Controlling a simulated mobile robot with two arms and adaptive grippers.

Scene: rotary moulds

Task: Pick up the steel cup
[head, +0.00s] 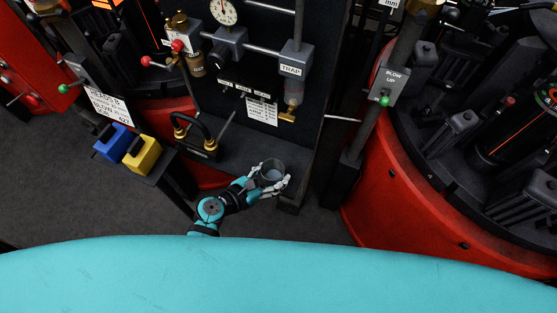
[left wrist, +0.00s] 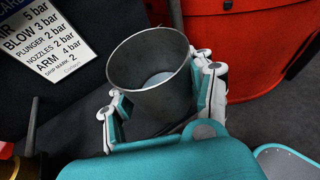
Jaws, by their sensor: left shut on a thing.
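The steel cup (head: 272,171) is grey, round and open-topped, with a pale patch inside at its bottom. It shows near the middle of the head view, by the front of the dark panel's base. My left gripper (head: 272,184) is shut on the cup, one finger on each side of its wall. In the left wrist view the cup (left wrist: 150,78) fills the middle, close to upright, between the white and teal fingers (left wrist: 160,105). I cannot tell whether the cup's base touches the surface under it. My right gripper is not in view.
A dark panel (head: 310,60) with a gauge, valves and a trap stands behind the cup. Grey floor (head: 100,205) is free at left.

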